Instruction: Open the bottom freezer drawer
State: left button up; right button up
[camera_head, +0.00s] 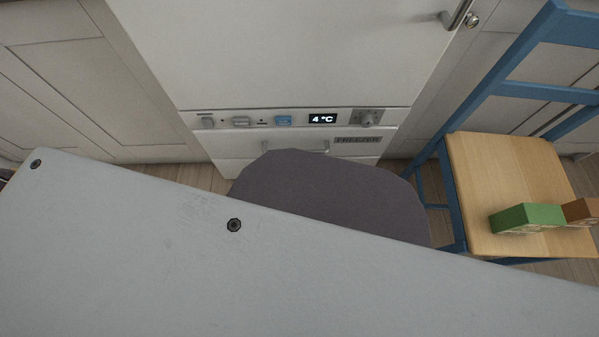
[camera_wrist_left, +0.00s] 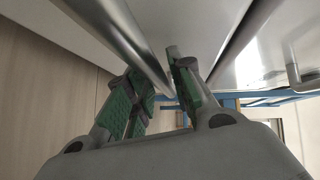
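In the head view the white freezer section sits below the control strip. Its upper front has a FREEZER label (camera_head: 357,140) and a bar handle (camera_head: 325,147), partly hidden. A seam separates a lower white front (camera_head: 230,168), mostly hidden behind a dark rounded shape. Both fronts look shut. In the left wrist view my left gripper (camera_wrist_left: 158,72), with green pads, has its fingers on either side of a metal bar handle (camera_wrist_left: 118,32). I cannot tell whether the pads press on it. Neither gripper shows in the head view.
The fridge door (camera_head: 290,50) above is shut. A control strip (camera_head: 322,118) reads 4 °C. A blue chair (camera_head: 505,165) with a wooden seat stands to the right, holding a green block (camera_head: 525,218) and a brown block (camera_head: 582,211). White cabinets (camera_head: 65,75) flank the fridge.

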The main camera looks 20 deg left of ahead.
pick_arm(q)
jog(key=shift+w+d, duration=0.15)
jog(key=shift+w, duration=0.05)
grip_shut()
jog(key=shift+s, duration=0.15)
dwell(0.3)
